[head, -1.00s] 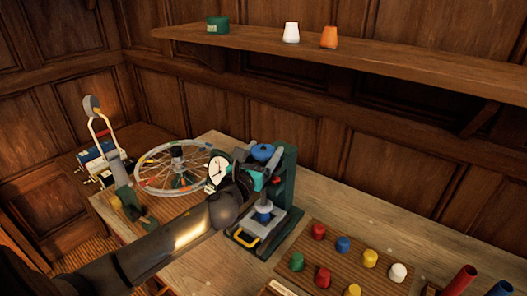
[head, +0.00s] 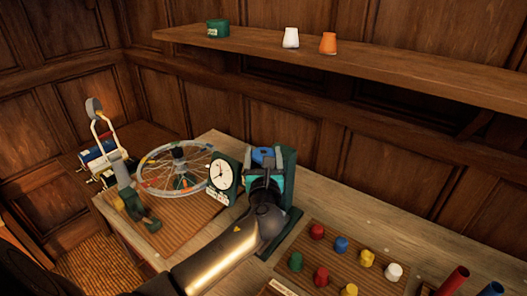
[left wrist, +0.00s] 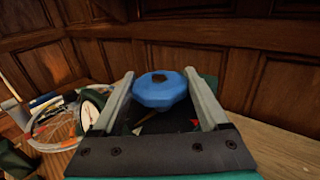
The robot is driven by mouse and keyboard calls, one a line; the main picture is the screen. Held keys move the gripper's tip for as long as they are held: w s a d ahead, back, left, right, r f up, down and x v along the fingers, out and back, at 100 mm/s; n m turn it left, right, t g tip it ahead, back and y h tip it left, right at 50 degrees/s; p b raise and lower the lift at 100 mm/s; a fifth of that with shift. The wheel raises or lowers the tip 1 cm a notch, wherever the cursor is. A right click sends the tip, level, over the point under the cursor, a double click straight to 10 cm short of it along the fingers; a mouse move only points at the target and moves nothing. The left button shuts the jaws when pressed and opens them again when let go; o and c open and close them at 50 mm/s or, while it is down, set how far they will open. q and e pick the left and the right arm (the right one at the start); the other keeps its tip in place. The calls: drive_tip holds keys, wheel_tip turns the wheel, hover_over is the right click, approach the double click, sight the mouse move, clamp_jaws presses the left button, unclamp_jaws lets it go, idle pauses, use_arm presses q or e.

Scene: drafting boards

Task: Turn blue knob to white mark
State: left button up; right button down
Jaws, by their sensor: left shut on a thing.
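The blue knob (head: 263,155) sits at the top of the dark green stand (head: 290,170). In the left wrist view the knob (left wrist: 159,90) is faceted, with a dark spot on its top. My left gripper (head: 264,161) is shut on it, one grey finger on each side. The gripper and forearm hide the lower part of the stand in the head view. I cannot make out the white mark in either current view. My right gripper is not in view.
A white dial gauge (head: 220,172) stands close on the left of the gripper, with a spoked wheel (head: 175,168) beyond it. A board of coloured pegs (head: 335,262) lies to the right. A shelf (head: 380,62) with small cups runs along the wall above.

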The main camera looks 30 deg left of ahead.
use_arm(q)
drive_tip(key=shift+n+g+y, duration=0.6)
drive_tip(key=shift+n+y, duration=0.1)
drive_tip(key=shift+y, duration=0.2)
drive_tip(key=o, duration=1.2)
drive_tip(key=shift+o, duration=0.2)
drive_tip(key=v, duration=1.5)
drive_tip(key=shift+d, duration=0.2)
